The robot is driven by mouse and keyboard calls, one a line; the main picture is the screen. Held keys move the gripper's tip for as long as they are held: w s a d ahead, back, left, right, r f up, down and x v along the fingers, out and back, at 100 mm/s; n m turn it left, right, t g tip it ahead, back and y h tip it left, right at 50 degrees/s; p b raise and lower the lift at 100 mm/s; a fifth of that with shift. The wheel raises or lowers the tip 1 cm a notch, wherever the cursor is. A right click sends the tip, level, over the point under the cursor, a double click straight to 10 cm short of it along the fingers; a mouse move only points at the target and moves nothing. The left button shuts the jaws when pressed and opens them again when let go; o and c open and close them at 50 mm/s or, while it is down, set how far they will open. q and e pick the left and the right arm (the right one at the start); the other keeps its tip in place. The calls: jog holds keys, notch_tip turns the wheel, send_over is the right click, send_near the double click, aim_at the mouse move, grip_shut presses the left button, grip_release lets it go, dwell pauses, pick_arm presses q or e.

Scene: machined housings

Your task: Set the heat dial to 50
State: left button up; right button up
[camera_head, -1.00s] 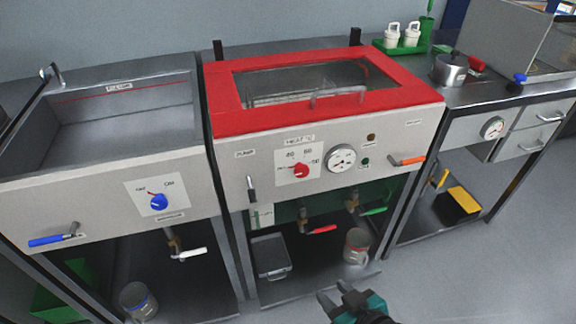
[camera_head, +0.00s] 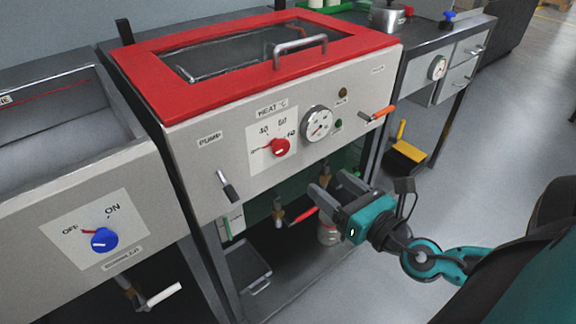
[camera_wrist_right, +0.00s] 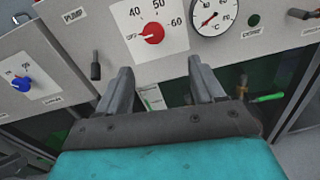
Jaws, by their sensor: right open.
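The heat dial is a red knob (camera_head: 280,147) on a white scale plate on the front panel of the red-topped machine. Its scale reads OFF, 40, 50 and 60, and its pointer mark is toward OFF on the left. In the right wrist view the red knob (camera_wrist_right: 153,33) is ahead of the fingers, apart from them. My right gripper (camera_head: 330,192) is open and empty, below and to the right of the dial in the head view. In the right wrist view its two fingers (camera_wrist_right: 160,80) stand apart below the dial. My left gripper is not in view.
A round gauge (camera_head: 317,123) sits right of the dial. A black pump lever (camera_head: 228,187) is to its left, an orange handle (camera_head: 383,113) to its right. A red valve handle (camera_head: 303,216) is below the panel. A blue knob (camera_head: 104,240) is on the left machine.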

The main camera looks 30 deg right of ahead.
jog(key=n, duration=0.1)
send_near(283, 148)
jog(key=shift+y, duration=0.3)
jog(key=w+p, duration=0.1)
jog(key=w, duration=0.5)
jog(key=shift+w+f, duration=0.1)
jog(key=shift+w, duration=1)
jog(key=c, duration=1)
